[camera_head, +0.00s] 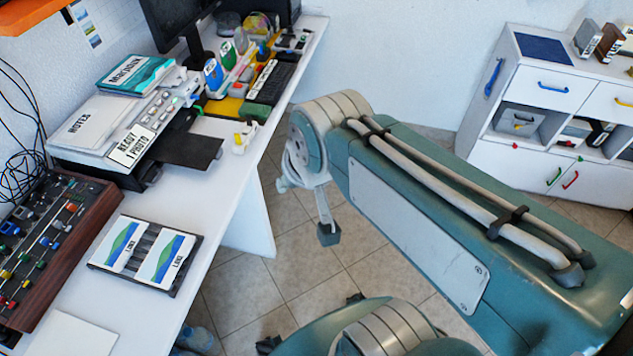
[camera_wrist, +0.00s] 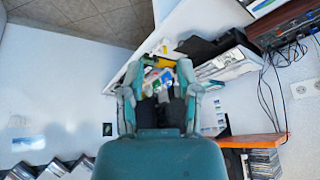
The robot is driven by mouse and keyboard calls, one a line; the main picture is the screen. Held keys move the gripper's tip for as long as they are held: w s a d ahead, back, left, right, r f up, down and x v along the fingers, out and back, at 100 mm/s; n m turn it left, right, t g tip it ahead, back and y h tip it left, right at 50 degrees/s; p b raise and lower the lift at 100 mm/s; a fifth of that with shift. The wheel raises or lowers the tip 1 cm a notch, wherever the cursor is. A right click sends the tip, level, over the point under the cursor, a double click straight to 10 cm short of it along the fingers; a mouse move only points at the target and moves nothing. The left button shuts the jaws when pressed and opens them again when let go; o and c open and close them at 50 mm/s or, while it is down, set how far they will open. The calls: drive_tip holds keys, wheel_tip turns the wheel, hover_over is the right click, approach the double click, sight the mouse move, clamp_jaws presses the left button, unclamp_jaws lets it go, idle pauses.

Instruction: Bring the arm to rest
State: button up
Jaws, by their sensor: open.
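My arm reaches across the middle and right of the head view, a thick teal link with two pale hoses along it. Below its far joint hangs a pale finger with a dark tip, over the floor beside the white desk (camera_head: 215,210). In the wrist view my gripper (camera_wrist: 160,75) shows its two fingers spread apart, with nothing held between them. The desk items seen between the fingers are farther away. The rest of the gripper is hidden in the head view.
A white cabinet (camera_head: 520,100) stands at right. An orange shelf (camera_wrist: 250,140) shows in the wrist view. Tiled floor (camera_head: 305,270) lies open beside the desk.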

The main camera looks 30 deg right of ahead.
drive_tip(key=shift+s+d+r+n+h, duration=0.2)
drive_tip(key=shift+s+d, duration=0.35)
drive_tip(key=shift+s, duration=0.25)
drive_tip(key=shift+s+d+r+n+h, duration=0.1)
drive_tip(key=shift+s+d+r+n, duration=0.1)
drive_tip(key=shift+s+d, duration=0.5)
drive_tip(key=shift+a, duration=0.15)
